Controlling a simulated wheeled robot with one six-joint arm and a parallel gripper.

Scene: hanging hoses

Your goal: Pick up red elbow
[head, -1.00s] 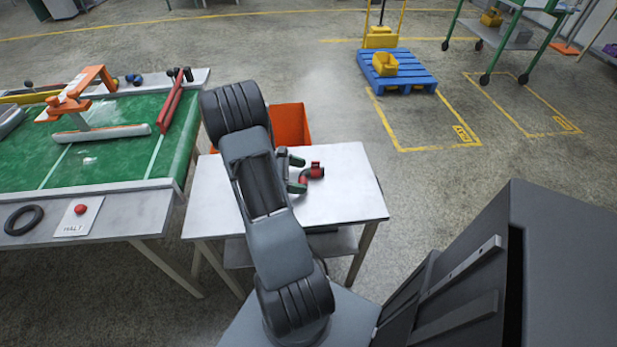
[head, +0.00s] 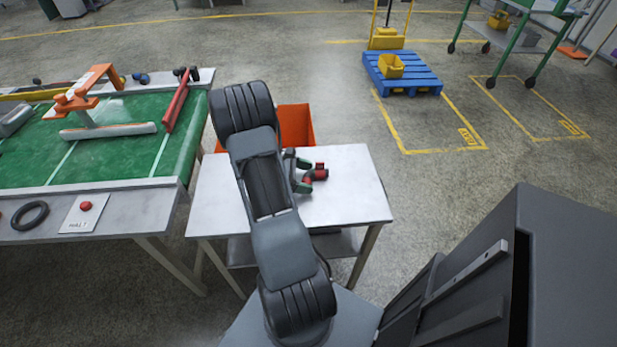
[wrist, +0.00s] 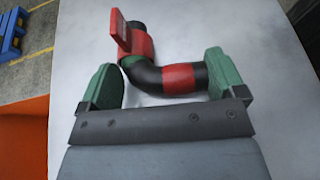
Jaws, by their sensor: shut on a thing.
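The red elbow (head: 320,174) is a bent pipe piece with red and black parts, at the middle of the small white table. In the wrist view the elbow (wrist: 180,78) shows a red collar with a flat red tab at its far end, a black bend and a red band. My gripper (head: 303,175) has green fingertips and is shut on the elbow. In the wrist view my gripper (wrist: 160,78) has one finger on each side of its near part. I cannot tell any gap between the elbow and the tabletop.
The white table (head: 350,205) is otherwise clear. An orange bin (head: 297,125) stands behind it. A green-topped bench (head: 110,165) with pipes, a black ring (head: 30,215) and a red button (head: 86,206) is at left. A blue pallet (head: 405,80) lies farther back.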

